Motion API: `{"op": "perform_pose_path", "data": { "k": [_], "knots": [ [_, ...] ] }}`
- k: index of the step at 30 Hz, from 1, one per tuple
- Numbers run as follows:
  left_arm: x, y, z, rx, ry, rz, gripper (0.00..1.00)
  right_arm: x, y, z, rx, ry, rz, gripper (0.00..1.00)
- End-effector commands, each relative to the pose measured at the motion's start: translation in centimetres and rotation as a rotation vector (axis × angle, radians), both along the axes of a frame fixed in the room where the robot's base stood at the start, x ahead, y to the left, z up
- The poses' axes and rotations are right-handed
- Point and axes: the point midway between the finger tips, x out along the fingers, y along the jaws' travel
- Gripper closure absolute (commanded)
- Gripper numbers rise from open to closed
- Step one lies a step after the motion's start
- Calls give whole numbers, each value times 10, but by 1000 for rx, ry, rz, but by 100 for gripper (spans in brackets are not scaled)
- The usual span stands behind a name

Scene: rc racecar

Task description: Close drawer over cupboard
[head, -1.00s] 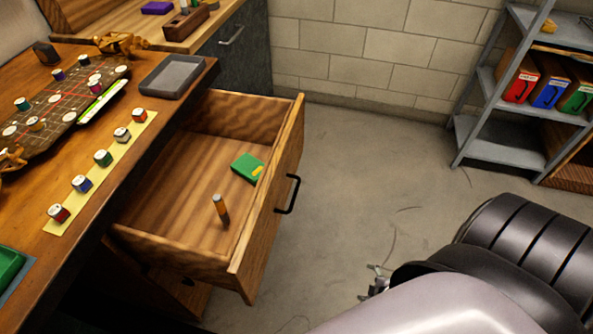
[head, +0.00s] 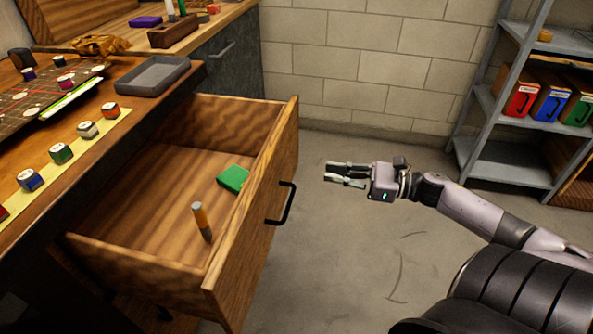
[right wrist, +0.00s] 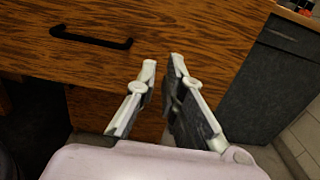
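The wooden drawer (head: 255,225) is pulled out from under the desk in the head view, with its black handle (head: 284,204) on the front. In the right wrist view, the drawer front (right wrist: 215,45) and handle (right wrist: 90,38) are ahead, the handle left of the fingers. A wooden panel (right wrist: 90,110) shows below the drawer. My right gripper (head: 331,174) is beyond the drawer front, to the right of the handle and apart from it. Its fingers also show in the right wrist view (right wrist: 163,62), with an empty gap between them. My left gripper is not in view.
A green box (head: 232,178) and an upright orange-and-grey cylinder (head: 201,222) are inside the drawer. The desk above holds a grey tray (head: 150,77) and several small jars. A metal shelf (head: 490,100) stands at the right. Open floor (head: 350,255) lies before the drawer.

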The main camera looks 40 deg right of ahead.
Motion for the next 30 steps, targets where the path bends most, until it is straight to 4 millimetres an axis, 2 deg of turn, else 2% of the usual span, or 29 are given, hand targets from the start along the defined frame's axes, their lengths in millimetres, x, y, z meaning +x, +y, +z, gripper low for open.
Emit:
{"op": "perform_pose_path", "data": {
  "k": [3, 6, 12, 19, 30],
  "knots": [
    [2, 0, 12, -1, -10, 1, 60, 21, 19, 0, -1, -5, 3, 100],
    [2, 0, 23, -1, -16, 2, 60, 37, 33, 0, 0, -4, 1, 100],
    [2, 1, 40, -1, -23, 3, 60, 59, 53, 0, 1, -1, 0, 100],
    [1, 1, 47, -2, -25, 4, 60, 70, 62, 0, 1, 1, -2, 100],
    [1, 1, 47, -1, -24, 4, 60, 71, 63, -1, 2, 3, -2, 100]
  ]
}}
